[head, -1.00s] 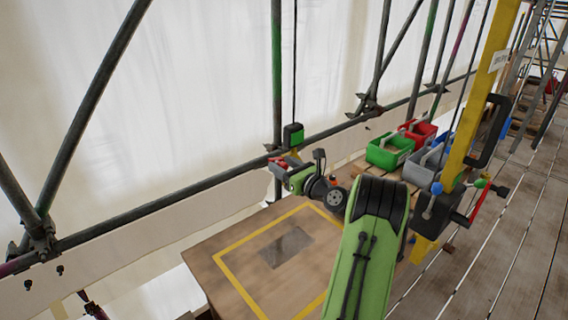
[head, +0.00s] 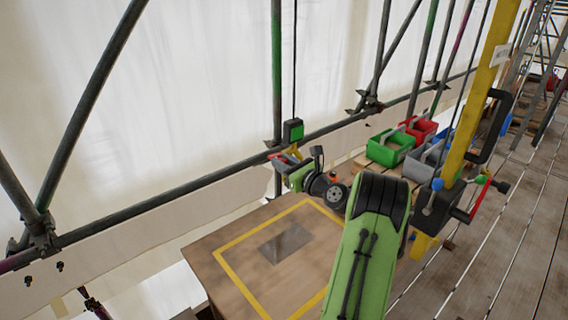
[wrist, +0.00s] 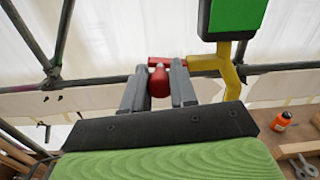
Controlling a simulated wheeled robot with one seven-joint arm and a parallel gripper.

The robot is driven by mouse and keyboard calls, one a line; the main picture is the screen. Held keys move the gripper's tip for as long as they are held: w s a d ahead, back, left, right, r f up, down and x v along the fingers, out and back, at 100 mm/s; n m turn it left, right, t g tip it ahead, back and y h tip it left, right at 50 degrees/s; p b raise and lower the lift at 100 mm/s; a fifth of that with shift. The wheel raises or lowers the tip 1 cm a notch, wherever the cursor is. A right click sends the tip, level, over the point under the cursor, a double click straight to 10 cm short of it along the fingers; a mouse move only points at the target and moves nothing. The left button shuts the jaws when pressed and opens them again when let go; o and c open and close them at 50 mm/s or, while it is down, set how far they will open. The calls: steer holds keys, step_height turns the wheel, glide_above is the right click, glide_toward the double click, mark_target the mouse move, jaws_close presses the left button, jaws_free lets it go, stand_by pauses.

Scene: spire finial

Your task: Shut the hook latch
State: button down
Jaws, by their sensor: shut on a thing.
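A yellow hook (wrist: 228,75) hangs under a dark block with a green face (wrist: 235,18) in the wrist view. A red latch (wrist: 159,82) joins the hook's left side. My gripper (wrist: 159,88) has its two grey fingers on either side of the red latch and is shut on it. In the head view the block (head: 293,130) hangs on a dark cable, and my gripper (head: 283,160) is just below it to the left. The fingers partly hide the latch, and its contact with the hook's tip cannot be made out.
A wooden table (head: 235,242) with a yellow outline stands below my arm. Green (head: 390,148) and red (head: 418,130) bins stand to the right. Scaffold tubes run behind the hook. An orange bottle (wrist: 281,121) and pliers (wrist: 303,168) lie at lower right.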

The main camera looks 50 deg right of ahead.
step_height(320, 180, down, 2)
steer(key=n+b, duration=0.3)
steer(key=n, duration=0.2)
steer(key=shift+f+b, duration=0.15)
steer(key=shift+b, duration=0.2)
steer(key=shift+s+d+f+n+b, duration=0.1)
steer(key=shift+d+f+n+b, duration=0.45)
steer(key=shift+n+b, duration=1.55)
steer(key=shift+s+d+f+n+b, duration=0.1)
steer(key=shift+d+f+n+b, duration=0.5)
steer(key=shift+n+b, duration=1.5)
steer(key=shift+s+d+f+n+b, duration=0.1)
steer(key=shift+d+f+n+b, duration=0.55)
steer(key=shift+n, duration=2.45)
steer(key=shift+d+r+b, duration=0.1)
steer(key=shift+r+b, duration=0.2)
steer(key=shift+b, duration=0.15)
steer(key=c, duration=0.9)
jaws_free()
steer(key=shift+r, duration=0.1)
steer(key=s+a+b, duration=0.1)
steer(key=s, duration=1.4)
steer(key=shift+s+a, duration=0.3)
steer(key=shift+a, duration=0.1)
